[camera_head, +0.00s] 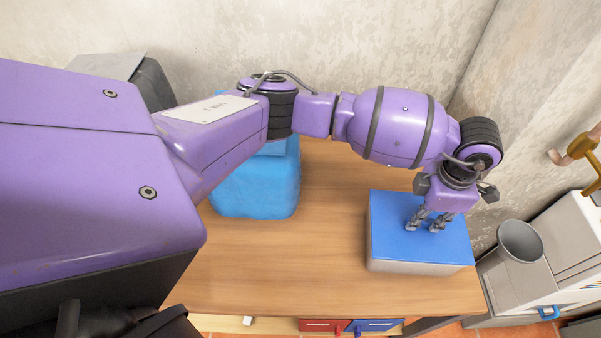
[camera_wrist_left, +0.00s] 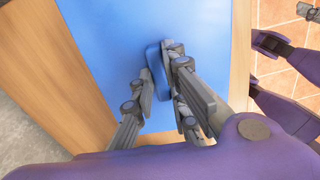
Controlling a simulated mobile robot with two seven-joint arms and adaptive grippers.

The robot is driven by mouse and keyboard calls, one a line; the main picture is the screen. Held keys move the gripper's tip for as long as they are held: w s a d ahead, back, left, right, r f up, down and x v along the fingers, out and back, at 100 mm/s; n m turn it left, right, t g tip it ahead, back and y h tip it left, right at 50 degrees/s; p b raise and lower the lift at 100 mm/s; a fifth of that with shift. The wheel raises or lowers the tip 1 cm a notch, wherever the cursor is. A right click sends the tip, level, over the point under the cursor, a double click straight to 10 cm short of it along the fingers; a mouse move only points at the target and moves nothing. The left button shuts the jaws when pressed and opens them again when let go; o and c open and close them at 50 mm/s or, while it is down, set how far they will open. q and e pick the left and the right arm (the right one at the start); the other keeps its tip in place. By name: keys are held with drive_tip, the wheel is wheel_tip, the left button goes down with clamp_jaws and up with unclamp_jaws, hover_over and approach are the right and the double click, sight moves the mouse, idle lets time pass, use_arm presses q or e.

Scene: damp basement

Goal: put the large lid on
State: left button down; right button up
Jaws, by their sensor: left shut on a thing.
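The large lid (camera_head: 390,225) is a flat blue rectangle on top of a pale box (camera_head: 415,267) at the right end of the table. It looks level and lined up with the box, but I cannot tell whether it is fully seated. My left gripper (camera_head: 429,226) points down at the middle of the lid. In the left wrist view its fingers (camera_wrist_left: 163,78) are shut on the blue handle (camera_wrist_left: 154,70) that stands up from the lid (camera_wrist_left: 105,35). The box is hidden there under the lid.
The wooden table (camera_head: 270,270) is bare in the middle. A blue lumpy container (camera_head: 255,190) stands behind my left arm. A grey bin (camera_head: 520,242) and white cabinets (camera_head: 570,235) stand right of the table. Red (camera_head: 325,326) and blue (camera_head: 377,327) drawers sit below its front edge.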

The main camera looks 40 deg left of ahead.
use_arm(q)
drive_tip(key=shift+f, duration=0.25)
drive_tip(key=shift+f, duration=0.1)
idle(0.5)
drive_tip(key=c, duration=1.6)
unclamp_jaws()
drive_tip(key=shift+c, duration=0.2)
wheel_tip(320, 180, up, 12)
